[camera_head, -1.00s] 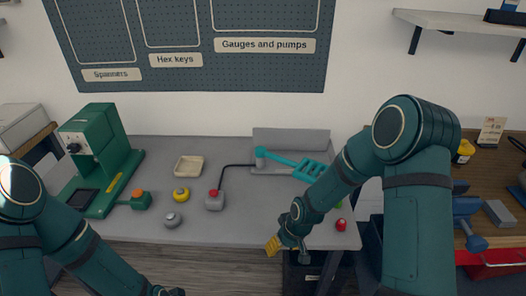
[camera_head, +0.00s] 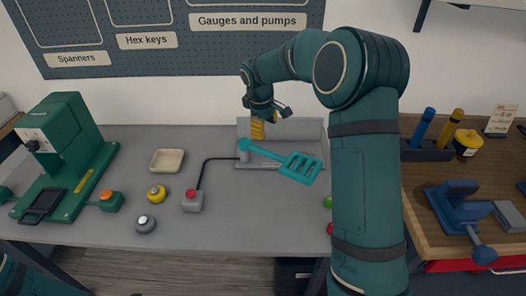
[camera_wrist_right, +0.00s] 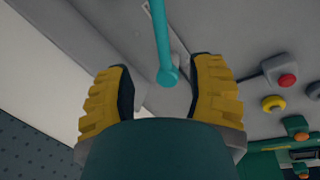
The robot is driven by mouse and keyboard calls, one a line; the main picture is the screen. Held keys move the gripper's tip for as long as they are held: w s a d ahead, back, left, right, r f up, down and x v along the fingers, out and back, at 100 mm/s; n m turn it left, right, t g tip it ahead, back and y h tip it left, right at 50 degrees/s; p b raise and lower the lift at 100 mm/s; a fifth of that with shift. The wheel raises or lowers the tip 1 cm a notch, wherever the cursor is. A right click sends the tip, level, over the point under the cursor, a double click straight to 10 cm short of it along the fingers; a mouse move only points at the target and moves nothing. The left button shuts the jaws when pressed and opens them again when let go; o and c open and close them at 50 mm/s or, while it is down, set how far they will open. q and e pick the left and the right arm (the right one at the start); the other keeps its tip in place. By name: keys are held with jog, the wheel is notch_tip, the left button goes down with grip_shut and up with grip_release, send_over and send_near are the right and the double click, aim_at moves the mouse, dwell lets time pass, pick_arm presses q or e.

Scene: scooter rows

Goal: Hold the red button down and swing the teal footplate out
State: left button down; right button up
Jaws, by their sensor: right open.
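The red button (camera_head: 191,193) sits on a small grey box (camera_head: 193,206), and a black cable runs from it to the grey bracket (camera_head: 268,163). The teal footplate (camera_head: 300,167) is slotted, and its bar (camera_head: 265,152) slants right and toward me from a round pivot. My right gripper (camera_head: 262,127) hovers by the bracket's back, just above the pivot. In the wrist view its yellow fingers (camera_wrist_right: 160,75) are open, with the teal pivot end between them in the picture; I cannot tell about contact. Nothing touches the red button. My left gripper is out of view.
A yellow button (camera_head: 157,193), a grey button (camera_head: 146,224) and a cream tray (camera_head: 168,161) lie left of the box. A green machine (camera_head: 65,155) stands at far left. My right arm covers the table's right end. The table front is clear.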

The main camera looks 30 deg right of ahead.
aim_at(269, 152)
jog(key=f, duration=0.4)
jog(key=d+f+b, duration=0.1)
jog(key=f, duration=0.3)
jog(key=w+d+f+b, duration=0.1)
jog(key=f, duration=0.4)
jog(key=shift+d, duration=0.1)
jog(key=shift+o, duration=0.3)
grip_shut()
